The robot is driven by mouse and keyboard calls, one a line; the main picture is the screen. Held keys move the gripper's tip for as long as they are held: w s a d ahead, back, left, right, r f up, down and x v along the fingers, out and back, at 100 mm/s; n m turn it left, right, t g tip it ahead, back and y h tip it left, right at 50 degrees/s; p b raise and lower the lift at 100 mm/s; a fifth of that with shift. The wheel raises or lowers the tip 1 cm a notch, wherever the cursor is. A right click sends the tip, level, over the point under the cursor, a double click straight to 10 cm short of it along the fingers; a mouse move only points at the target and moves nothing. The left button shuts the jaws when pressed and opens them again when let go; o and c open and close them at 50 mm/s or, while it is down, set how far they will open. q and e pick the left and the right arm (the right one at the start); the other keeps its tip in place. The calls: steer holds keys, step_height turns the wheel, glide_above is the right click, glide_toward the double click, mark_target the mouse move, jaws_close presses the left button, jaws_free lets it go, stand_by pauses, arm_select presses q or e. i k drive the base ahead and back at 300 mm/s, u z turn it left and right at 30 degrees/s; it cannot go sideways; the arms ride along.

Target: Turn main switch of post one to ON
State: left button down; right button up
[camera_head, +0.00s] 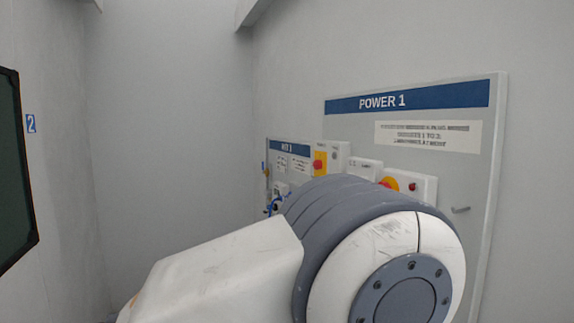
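A grey panel headed POWER 1 (470,118) stands on the right wall. Low on it, a yellow-and-red control (390,183) shows just above my arm, which hides its lower part. A white box beside it carries a small red button (413,187). Another yellow-and-red control (319,163) sits further left, by a smaller blue-headed board. I cannot tell which of these is the main switch, nor read any ON or OFF position. Neither gripper is in view.
My large white and grey arm link fills the lower middle and covers the lower panel. The smaller board (291,148) has blue-handled fittings (272,206) below it. A dark screen-like panel (14,170) and a blue "2" sign (30,123) are at left.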

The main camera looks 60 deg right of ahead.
mark_target(317, 163)
steer(key=z, duration=0.25)
steer(key=i, duration=0.75)
steer(key=z, duration=0.55)
